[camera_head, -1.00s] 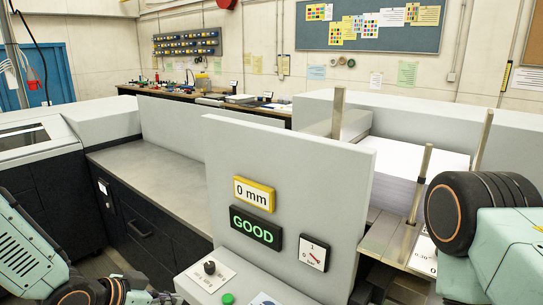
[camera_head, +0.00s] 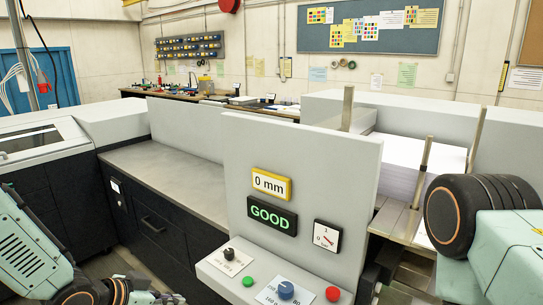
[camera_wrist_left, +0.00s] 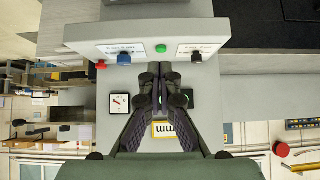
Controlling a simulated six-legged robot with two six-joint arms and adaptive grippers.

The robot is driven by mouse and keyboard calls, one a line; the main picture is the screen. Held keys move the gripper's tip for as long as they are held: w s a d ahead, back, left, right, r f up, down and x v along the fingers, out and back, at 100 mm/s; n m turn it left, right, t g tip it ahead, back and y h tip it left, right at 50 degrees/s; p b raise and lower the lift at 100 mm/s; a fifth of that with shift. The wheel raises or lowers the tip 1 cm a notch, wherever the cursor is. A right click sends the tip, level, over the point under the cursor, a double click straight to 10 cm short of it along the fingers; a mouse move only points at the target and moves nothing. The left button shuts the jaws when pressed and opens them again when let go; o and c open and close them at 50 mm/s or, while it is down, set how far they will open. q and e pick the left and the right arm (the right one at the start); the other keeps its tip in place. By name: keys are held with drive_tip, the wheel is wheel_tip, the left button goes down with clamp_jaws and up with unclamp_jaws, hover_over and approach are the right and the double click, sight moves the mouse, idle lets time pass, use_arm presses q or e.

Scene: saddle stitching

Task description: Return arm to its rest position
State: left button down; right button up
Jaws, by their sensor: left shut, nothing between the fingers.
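My left arm comes in at the lower left of the head view, and part of my left gripper (camera_head: 160,298) shows at the bottom edge. In the left wrist view the gripper (camera_wrist_left: 160,75) is shut, with its two dark fingers together and nothing between them. Behind the fingers there is the grey control panel (camera_wrist_left: 75,110), seen upside down; I cannot tell the gap to it. On my right arm only a black joint and a pale green link show, at the right edge of the head view; its gripper is out of view.
The panel carries a yellow "0 mm" display (camera_head: 271,184), a green "GOOD" display (camera_head: 272,217) and a dial (camera_head: 327,237). Below are a black knob (camera_head: 229,253), green button (camera_head: 248,281), blue knob (camera_head: 286,289) and red button (camera_head: 333,293). A paper stack (camera_head: 405,165) stands behind, right.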

use_arm(q)
drive_tip(key=s+a+f+n+g+y+b, duration=0.1)
drive_tip(key=s+f+n+g+y+b, duration=0.1)
drive_tip(key=s+f+b, duration=0.9)
drive_tip(key=s+a+f+n+g+y+b, duration=0.1)
drive_tip(key=s+f+n+g+y+b, duration=0.2)
drive_tip(key=s+f+b, duration=0.8)
drive_tip(key=s+f+n+g, duration=0.1)
drive_tip(key=s+f, duration=0.4)
drive_tip(key=f, duration=0.3)
drive_tip(key=s+f+n+g, duration=0.1)
drive_tip(key=s+f+n, duration=0.1)
drive_tip(key=s+f, duration=0.3)
wheel_tip(320, 180, down, 4)
drive_tip(key=shift+s+a+f+y, duration=0.1)
drive_tip(key=shift+s+a+y, duration=0.1)
drive_tip(key=shift+y, duration=0.1)
idle(1.0)
